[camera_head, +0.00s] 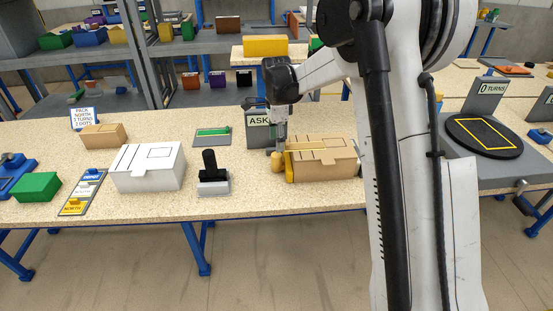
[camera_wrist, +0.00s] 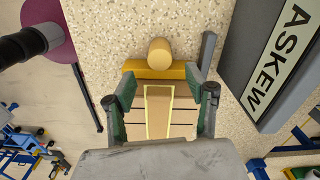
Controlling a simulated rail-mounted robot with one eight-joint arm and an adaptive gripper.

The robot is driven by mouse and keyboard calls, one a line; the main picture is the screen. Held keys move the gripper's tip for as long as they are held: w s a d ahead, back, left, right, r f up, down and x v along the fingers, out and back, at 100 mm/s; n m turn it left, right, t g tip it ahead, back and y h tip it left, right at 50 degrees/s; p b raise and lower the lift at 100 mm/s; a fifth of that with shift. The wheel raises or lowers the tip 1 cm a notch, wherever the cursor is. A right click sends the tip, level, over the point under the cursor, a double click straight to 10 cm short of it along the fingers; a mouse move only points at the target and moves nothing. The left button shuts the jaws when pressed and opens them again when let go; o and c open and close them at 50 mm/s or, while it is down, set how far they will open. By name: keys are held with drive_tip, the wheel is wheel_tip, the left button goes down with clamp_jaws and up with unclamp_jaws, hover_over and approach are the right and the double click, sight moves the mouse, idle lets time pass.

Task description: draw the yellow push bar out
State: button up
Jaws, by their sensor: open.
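The yellow push bar (camera_head: 289,172) stands against the left end of a brown box (camera_head: 325,170), with a round tan-yellow knob (camera_head: 275,158) on its outer side. In the wrist view the bar (camera_wrist: 136,68) lies across the end of the box (camera_wrist: 135,103), and the knob (camera_wrist: 160,54) is beyond it. My gripper (camera_wrist: 160,74) is open above the box, with its fingertips apart near the bar and nothing clearly held. In the head view my gripper (camera_head: 279,140) is over the bar's end; whether the fingers touch the bar cannot be told.
An ASKEW sign (camera_wrist: 275,65) stands close by on the right in the wrist view. A black-handled stamp-like tool (camera_head: 211,175) and a white box (camera_head: 147,167) are left along the bench. A turntable (camera_head: 484,135) is at the right. Speckled benchtop (camera_head: 258,203) in front is clear.

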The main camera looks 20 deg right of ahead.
sight(276, 154)
wheel_tip(276, 154, down, 9)
drive_tip(key=shift+r+p, duration=0.15)
drive_tip(key=shift+p, duration=0.25)
clamp_jaws()
